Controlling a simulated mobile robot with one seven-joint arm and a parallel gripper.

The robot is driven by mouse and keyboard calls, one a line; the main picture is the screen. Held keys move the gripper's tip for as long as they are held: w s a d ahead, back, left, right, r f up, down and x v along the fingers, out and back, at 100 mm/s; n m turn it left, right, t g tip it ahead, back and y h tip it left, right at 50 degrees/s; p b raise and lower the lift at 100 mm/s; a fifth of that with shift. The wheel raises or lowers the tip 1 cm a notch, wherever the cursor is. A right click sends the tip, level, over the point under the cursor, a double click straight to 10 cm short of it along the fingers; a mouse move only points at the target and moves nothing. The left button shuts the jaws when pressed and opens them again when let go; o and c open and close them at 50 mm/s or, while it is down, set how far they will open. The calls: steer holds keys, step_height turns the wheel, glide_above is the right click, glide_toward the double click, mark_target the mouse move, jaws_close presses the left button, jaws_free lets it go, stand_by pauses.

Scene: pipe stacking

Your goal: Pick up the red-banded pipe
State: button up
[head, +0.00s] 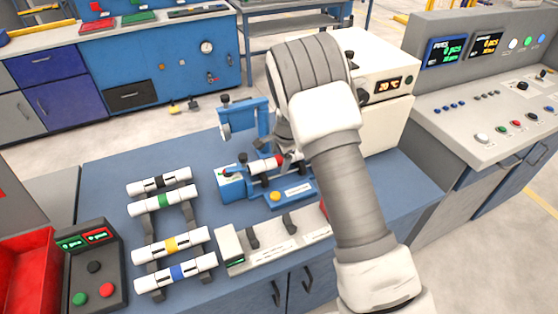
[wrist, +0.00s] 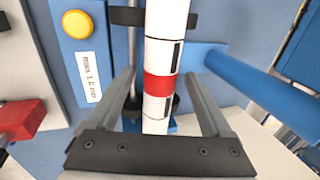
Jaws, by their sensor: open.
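The red-banded pipe (wrist: 163,55) is white with a red band and dark slots. It lies in a blue fixture (wrist: 92,40), and in the head view the pipe (head: 262,167) is partly covered by my arm. My gripper (wrist: 160,78) is open in the wrist view, one finger on each side of the pipe near the red band. Gaps show between the fingers and the pipe; I cannot tell the depth of the fingers exactly. In the head view my gripper (head: 293,157) is at the pipe's right end, mostly hidden by my arm.
A rack (head: 142,252) at left holds several white pipes with black, green, yellow and blue bands. A blue upright clamp (head: 262,118) stands behind the fixture, and a white machine (head: 383,128) stands right. A yellow button (wrist: 77,24) is beside the pipe.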

jaws_close()
stand_by(0.3)
steer(key=shift+r, duration=0.1)
